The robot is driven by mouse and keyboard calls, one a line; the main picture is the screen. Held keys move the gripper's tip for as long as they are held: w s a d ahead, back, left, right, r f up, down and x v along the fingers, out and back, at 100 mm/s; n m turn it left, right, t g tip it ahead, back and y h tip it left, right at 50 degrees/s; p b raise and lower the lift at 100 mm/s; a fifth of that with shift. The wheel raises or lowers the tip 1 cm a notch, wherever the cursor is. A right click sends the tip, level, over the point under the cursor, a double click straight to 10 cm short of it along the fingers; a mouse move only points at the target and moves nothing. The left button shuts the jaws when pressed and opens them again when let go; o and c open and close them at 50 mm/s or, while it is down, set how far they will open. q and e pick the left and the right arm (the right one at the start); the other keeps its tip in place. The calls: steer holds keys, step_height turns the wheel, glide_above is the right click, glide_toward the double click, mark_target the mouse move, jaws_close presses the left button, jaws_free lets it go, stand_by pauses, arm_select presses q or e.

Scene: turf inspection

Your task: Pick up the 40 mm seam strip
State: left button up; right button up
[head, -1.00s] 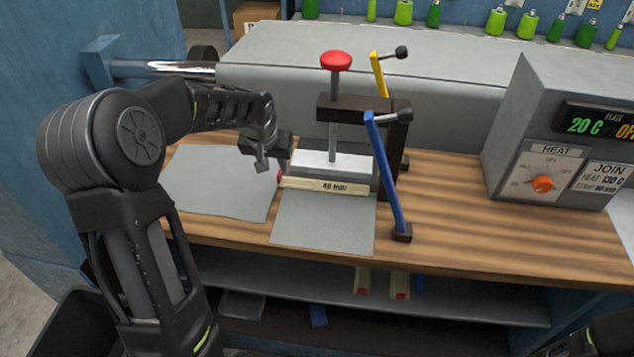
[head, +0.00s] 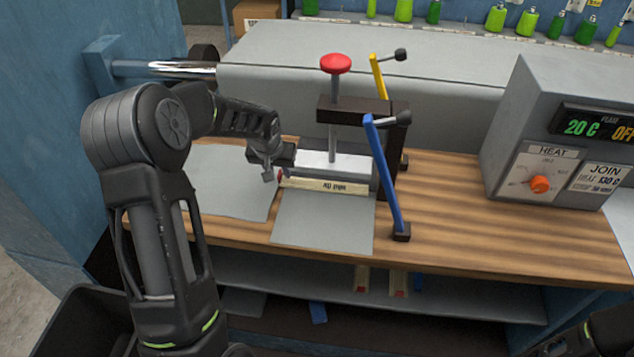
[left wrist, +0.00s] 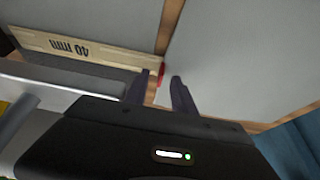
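The 40 mm seam strip (head: 324,185) is a pale wooden strip with a red end, lying across the front of the press over the grey sheet. In the left wrist view the strip (left wrist: 85,50) shows its "40 mm" label upside down, and its red end (left wrist: 161,72) sits just beyond the fingertips. My left gripper (head: 274,176) is at the strip's left, red end. In the left wrist view its fingers (left wrist: 160,84) are apart with nothing gripped between them. My right gripper is out of view.
A press with a red knob (head: 336,64) stands behind the strip, with a blue lever (head: 384,180) and a yellow lever (head: 379,78) at its right. Grey sheets (head: 325,228) lie on the wooden bench. The heat control box (head: 535,150) stands right; bench between is clear.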

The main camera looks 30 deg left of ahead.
arm_select(q)
steer(key=shift+c, duration=0.4)
jaws_close()
steer(key=shift+r, duration=0.1)
steer(key=shift+r+b, duration=0.4)
steer(key=shift+r, duration=0.35)
steer(key=shift+b+v, duration=0.45)
steer(key=shift+v, duration=0.45)
steer(key=s+d+b, duration=0.1)
steer(key=s+d, duration=0.1)
steer(key=s, duration=0.3)
steer(key=s+d+b, duration=0.2)
steer(key=s, duration=0.4)
steer(key=s+d+b, duration=0.1)
steer(key=s, duration=0.4)
steer(key=shift+s+d, duration=0.2)
steer(key=shift+d, duration=0.2)
